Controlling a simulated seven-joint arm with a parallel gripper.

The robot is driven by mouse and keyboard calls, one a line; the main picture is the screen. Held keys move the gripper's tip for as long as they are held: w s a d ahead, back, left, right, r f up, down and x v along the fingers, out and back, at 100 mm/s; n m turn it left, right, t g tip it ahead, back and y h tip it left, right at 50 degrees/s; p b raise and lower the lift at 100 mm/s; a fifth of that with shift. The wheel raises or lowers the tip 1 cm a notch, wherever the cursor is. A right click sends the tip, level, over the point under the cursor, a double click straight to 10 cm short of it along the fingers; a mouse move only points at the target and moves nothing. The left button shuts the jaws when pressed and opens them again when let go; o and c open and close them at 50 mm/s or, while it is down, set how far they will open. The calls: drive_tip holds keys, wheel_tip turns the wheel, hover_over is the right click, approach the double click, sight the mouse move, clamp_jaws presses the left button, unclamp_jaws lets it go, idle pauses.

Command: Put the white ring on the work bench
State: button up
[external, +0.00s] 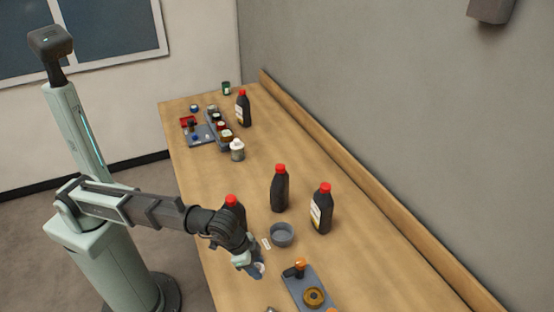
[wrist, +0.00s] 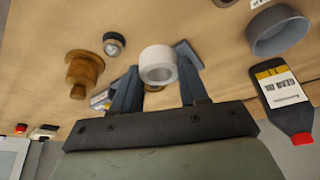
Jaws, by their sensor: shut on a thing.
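The white ring (wrist: 158,64) is a short, thick-walled cylinder and sits between the two fingertips of my gripper (wrist: 160,82) in the wrist view. The fingers are shut on it, and its hole faces the camera. In the external view my gripper (external: 256,268) is low over the near edge of the work bench (external: 205,238), left of a grey tray. The ring (external: 260,267) shows there only as a small pale patch. It appears to be above the bench top, but the exact gap is unclear.
A grey tray (external: 296,287) with a brass-coloured round part (external: 313,297) lies to the right. A grey bowl (external: 282,234) and dark red-capped bottles (external: 280,188) (external: 321,208) stand behind my gripper.

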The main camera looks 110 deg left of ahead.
sight(263, 284)
drive_tip(key=shift+f, duration=5.1)
drive_tip(key=shift+f, duration=0.15)
drive_tip(key=o, duration=1)
drive_tip(key=v, duration=1.2)
